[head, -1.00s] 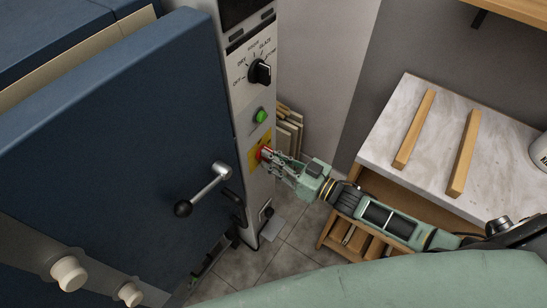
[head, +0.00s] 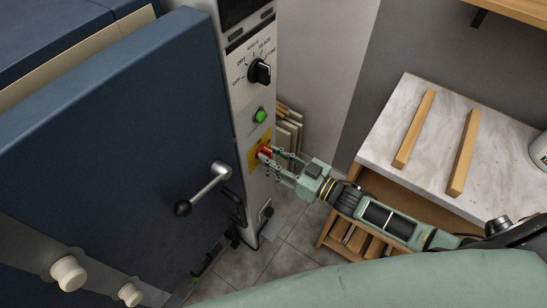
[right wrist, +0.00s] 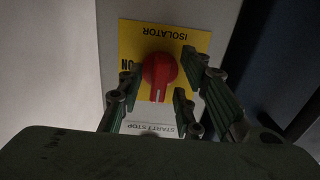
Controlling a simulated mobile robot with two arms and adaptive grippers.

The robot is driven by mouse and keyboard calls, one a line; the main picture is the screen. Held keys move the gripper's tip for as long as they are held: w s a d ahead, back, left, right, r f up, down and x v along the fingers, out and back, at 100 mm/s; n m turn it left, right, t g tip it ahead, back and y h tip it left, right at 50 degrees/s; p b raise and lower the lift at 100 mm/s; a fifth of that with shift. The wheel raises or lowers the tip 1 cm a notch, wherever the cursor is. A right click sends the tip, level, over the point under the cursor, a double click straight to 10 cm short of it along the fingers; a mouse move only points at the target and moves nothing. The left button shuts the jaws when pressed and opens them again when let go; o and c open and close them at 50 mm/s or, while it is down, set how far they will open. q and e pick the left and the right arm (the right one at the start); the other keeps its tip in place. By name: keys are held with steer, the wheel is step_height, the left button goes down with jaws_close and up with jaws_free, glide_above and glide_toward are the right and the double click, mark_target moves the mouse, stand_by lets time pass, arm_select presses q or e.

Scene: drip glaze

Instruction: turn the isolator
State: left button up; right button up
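The isolator (head: 264,151) is a red rotary knob on a yellow plate on the narrow control panel. In the right wrist view the red knob (right wrist: 160,72) sits between my finger pairs, with "ISOLATOR" and "ON" readable upside down on the plate. The knob's white mark points down in that view. My right gripper (head: 270,158) is open at the knob, its fingers apart on either side; in the wrist view (right wrist: 160,92) gaps show between fingers and knob. My left gripper is not in view.
Above the isolator are a lit green button (head: 261,116) and a black selector dial (head: 260,72). The blue door (head: 110,150) with a lever handle (head: 205,188) stands left. A marble-topped bench (head: 440,130) with wooden strips is on the right.

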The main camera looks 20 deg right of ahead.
steer(key=v, duration=1.2)
stand_by(0.4)
steer(key=s+d+f+m+g+h, duration=0.1)
steer(key=s+d+f+h, duration=0.15)
steer(key=f, duration=0.65)
steer(key=s+d+f+m+g+h, duration=0.2)
steer(key=d+f+h, duration=0.15)
steer(key=f, duration=0.55)
steer(key=s+d+f+m+g+h, duration=0.1)
steer(key=s+d+f+h, duration=0.15)
steer(key=f, duration=0.65)
steer(key=s+a+f+g, duration=0.2)
steer(key=s+f, duration=0.3)
steer(key=s, duration=0.4)
steer(key=s+a+f+m+g+h, duration=0.1)
steer(key=s+a+f+g, duration=0.2)
steer(key=s+f, duration=0.3)
steer(key=s+a+f+g+h, duration=0.1)
steer(key=s+f+g, duration=0.3)
steer(key=s, duration=0.8)
steer(key=shift+a+f, duration=0.7)
steer(key=shift+a, duration=0.05)
